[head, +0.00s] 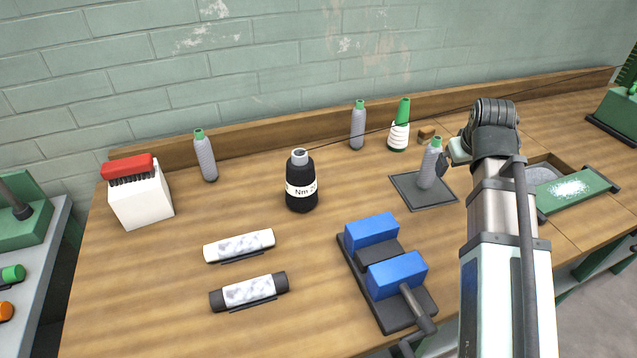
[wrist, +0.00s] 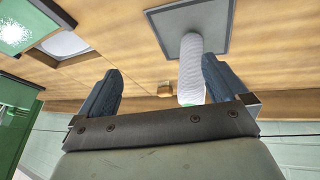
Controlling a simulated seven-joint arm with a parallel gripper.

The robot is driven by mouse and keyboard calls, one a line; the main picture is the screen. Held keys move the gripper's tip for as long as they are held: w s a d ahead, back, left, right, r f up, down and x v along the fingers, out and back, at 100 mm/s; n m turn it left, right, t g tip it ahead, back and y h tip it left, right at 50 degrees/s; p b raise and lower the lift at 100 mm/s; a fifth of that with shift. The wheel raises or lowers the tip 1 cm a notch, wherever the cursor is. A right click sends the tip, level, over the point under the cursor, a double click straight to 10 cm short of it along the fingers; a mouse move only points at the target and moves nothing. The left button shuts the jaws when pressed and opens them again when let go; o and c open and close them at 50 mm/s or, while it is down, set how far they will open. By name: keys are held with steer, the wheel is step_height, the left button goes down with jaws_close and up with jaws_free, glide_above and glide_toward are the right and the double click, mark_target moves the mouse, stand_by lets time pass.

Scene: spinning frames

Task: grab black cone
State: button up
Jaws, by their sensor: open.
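The black cone (head: 301,188) stands upright near the middle of the bench in the head view. It has a white label reading "Nm" and a grey top, and a thin dark thread runs from its top toward the right. It does not show in the wrist view. My gripper (wrist: 160,70) is open, well to the right of the black cone in the head view. A grey bobbin with a green tip (wrist: 192,68) stands on a dark square plate (wrist: 213,20), close to one finger. I cannot tell whether they touch.
Blue blocks on a dark base (head: 356,255) sit front right of the cone. A white roll (head: 239,245) and a dark-ended roll (head: 248,292) lie front left. Grey bobbins (head: 205,158) (head: 357,128) and a white-green cone (head: 399,135) stand behind.

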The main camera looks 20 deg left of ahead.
steer(key=s+a+r+n+g+y, duration=0.1)
steer(key=s+a+r+n+g, duration=0.15)
steer(key=s+a, duration=1.2)
steer(key=n+y, duration=0.2)
steer(key=y, duration=0.2)
glide_toward(302, 162)
steer(key=shift+t, duration=0.25)
steer(key=shift+x, duration=6.75)
steer(key=shift+d+f, duration=0.1)
steer(key=shift+d, duration=0.05)
steer(key=shift+c, duration=0.4)
steer(key=c, duration=1.7)
steer(key=shift+c, duration=0.2)
